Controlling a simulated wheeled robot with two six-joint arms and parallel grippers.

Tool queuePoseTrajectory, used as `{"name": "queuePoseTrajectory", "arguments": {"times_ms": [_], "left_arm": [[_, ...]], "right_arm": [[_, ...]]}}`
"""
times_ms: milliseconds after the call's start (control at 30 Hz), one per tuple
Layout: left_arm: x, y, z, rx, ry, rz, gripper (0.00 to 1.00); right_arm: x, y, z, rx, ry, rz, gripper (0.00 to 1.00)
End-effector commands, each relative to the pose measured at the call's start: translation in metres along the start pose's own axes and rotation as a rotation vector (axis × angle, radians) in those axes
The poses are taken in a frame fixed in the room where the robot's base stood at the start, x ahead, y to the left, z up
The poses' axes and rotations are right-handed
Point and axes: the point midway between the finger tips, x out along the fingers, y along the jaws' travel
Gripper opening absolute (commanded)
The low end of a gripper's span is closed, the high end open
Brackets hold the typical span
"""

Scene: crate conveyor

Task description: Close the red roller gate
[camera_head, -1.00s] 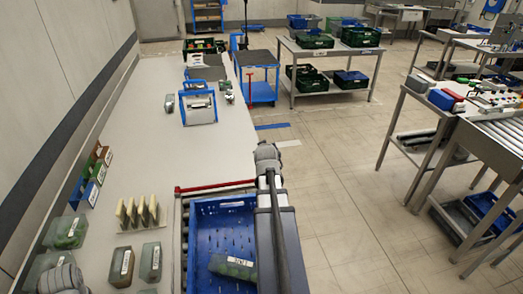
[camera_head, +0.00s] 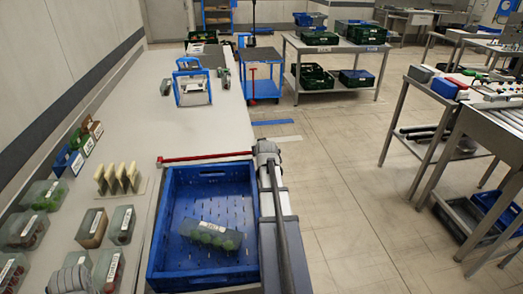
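The red roller gate (camera_head: 205,157) is a thin red bar lying across the far end of the blue crate (camera_head: 158,225). Its left end has a small upright red piece over the counter. The crate holds a clear labelled box of green items (camera_head: 210,235). My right arm reaches forward along the crate's right side. Its grey end (camera_head: 266,150) is at the right end of the red bar; contact is unclear and no fingers can be made out. A grey rounded part of my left arm (camera_head: 70,280) shows at the bottom left; its fingers cannot be made out.
Clear boxes (camera_head: 93,226), upright cream pieces (camera_head: 118,179) and coloured bins (camera_head: 75,160) stand on the left of the pale counter (camera_head: 190,130). A blue-framed holder (camera_head: 192,88) stands farther back. The counter between it and the bar is clear. A wall runs along the left.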

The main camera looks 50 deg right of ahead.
Motion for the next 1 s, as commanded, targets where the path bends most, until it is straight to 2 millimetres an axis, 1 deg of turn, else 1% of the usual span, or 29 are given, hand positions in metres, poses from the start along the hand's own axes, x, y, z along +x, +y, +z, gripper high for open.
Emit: {"name": "queuePoseTrajectory", "arguments": {"times_ms": [33,167,667,867,1000], "left_arm": [[0.005,0.001,0.0,0.0,0.0,0.0,0.0],[0.008,0.001,0.0,0.0,0.0,0.0,0.0],[0.009,0.001,0.0,0.0,0.0,0.0,0.0],[0.003,0.0,0.0,0.0,0.0,0.0,0.0],[-0.009,-0.001,0.001,0.0,0.0,0.0,0.0]], "right_arm": [[0.003,0.0,0.006,-0.001,-0.007,0.0,0.0],[0.004,0.001,0.009,-0.002,-0.011,0.0,0.0],[0.004,0.002,0.011,-0.005,-0.012,0.002,0.0],[0.0,0.001,0.006,-0.005,-0.01,0.002,0.0],[-0.009,0.0,-0.005,-0.006,-0.003,0.001,0.0]]}}
